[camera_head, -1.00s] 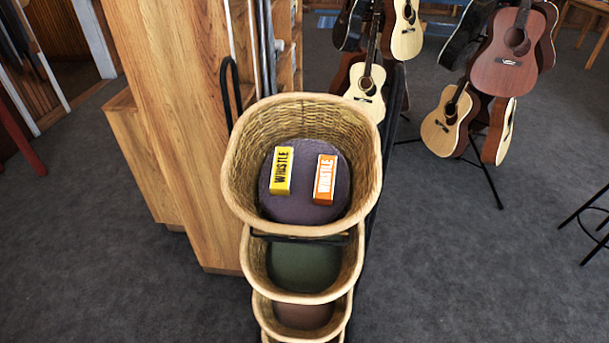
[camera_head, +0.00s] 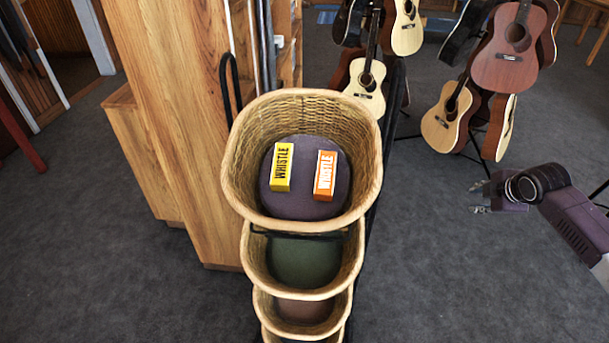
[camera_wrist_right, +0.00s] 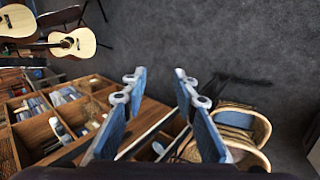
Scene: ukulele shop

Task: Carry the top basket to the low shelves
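The top basket (camera_head: 240,190) is woven wicker with a purple lining and sits highest on a tiered stand in the middle of the head view. A yellow whistle box (camera_head: 282,167) and an orange whistle box (camera_head: 325,175) lie in it. My right gripper (camera_head: 480,197) is open and empty, well to the right of the basket. Its spread fingers (camera_wrist_right: 160,76) show in the right wrist view. Wooden compartments (camera_wrist_right: 35,125) with small goods show there at the lower left; I cannot tell whether they are the low shelves. My left gripper is out of view.
More baskets (camera_head: 262,282) hang below the top one. A tall wooden cabinet (camera_head: 180,130) stands close on the left. Several guitars on stands (camera_head: 445,120) are at the back right. Grey floor (camera_head: 440,270) is clear at the lower right.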

